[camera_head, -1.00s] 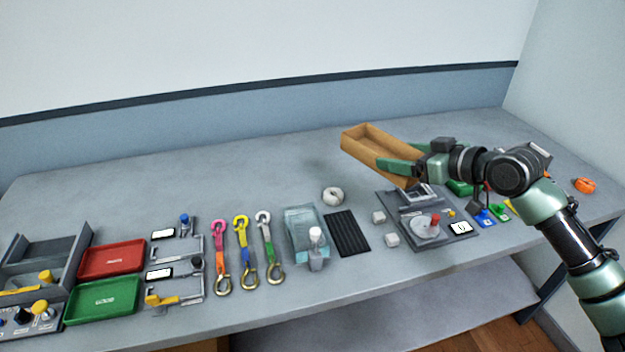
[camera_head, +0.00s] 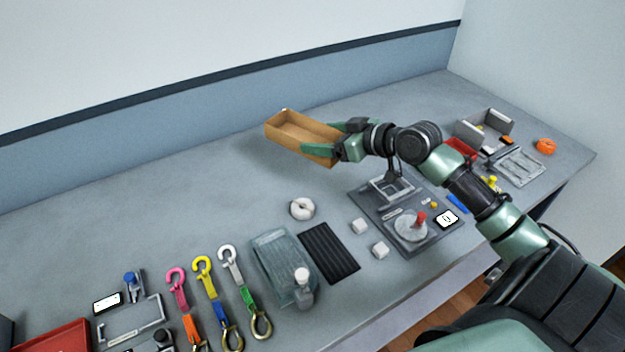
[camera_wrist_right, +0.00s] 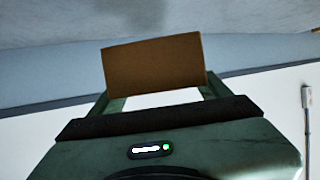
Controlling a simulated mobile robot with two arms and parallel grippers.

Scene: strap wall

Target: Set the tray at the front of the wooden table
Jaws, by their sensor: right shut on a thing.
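The tray is a brown, open box-like tray (camera_head: 290,146), held above the back part of the grey table (camera_head: 210,180) in the head view. My right gripper (camera_head: 322,138) is shut on the tray's right end, with green fingers along it. In the right wrist view the tray's brown end (camera_wrist_right: 153,68) sits between the fingers. The table looks grey, not wooden; no wooden table shows. My left gripper is not in view.
The back left is clear.

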